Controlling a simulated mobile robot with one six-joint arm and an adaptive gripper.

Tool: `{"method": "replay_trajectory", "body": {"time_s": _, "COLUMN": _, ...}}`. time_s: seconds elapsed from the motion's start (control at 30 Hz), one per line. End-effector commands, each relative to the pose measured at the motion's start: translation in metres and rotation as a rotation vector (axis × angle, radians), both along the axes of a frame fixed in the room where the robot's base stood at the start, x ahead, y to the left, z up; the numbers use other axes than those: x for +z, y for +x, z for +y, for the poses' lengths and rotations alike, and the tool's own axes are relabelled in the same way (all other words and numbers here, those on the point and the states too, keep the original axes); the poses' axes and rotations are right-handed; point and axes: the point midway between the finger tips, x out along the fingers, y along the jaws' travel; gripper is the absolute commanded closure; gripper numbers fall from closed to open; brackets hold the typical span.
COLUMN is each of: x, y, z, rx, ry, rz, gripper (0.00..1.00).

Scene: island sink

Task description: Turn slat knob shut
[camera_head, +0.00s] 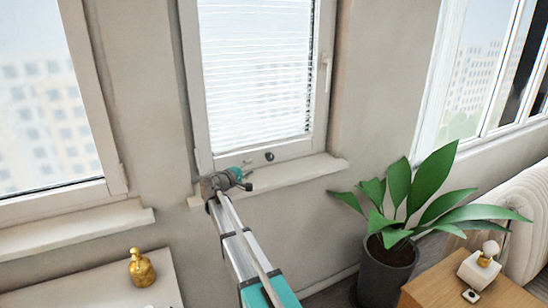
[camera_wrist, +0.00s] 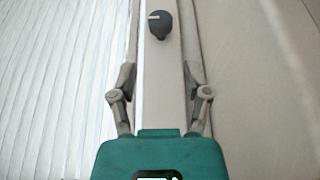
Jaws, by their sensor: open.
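My gripper (camera_head: 249,174) is open and empty, just left of and below the knob. In the wrist view my gripper's fingers (camera_wrist: 161,60) lie either side of the knob's line; contact cannot be told.
A window sill (camera_head: 290,178) juts out below the frame. The window handle (camera_head: 326,72) is on the right side. A potted plant (camera_head: 376,275) stands at right, beside a wooden table (camera_head: 450,292). A gold ornament (camera_head: 141,268) stands on a white surface at lower left.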

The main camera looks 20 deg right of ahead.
Motion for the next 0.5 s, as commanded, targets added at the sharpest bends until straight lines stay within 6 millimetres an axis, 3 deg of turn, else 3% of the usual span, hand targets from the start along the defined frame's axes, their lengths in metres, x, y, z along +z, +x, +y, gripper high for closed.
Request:
{"method": "replay_trajectory", "body": {"time_s": 0.27, "x": 0.000, "y": 0.002, "z": -0.007, "rx": -0.003, "ry": 0.001, "rz": 0.000, "gripper": 0.38}}
{"method": "replay_trajectory", "body": {"time_s": 0.5, "x": 0.000, "y": 0.012, "z": -0.027, "rx": -0.004, "ry": 0.002, "rz": 0.000, "gripper": 0.38}}
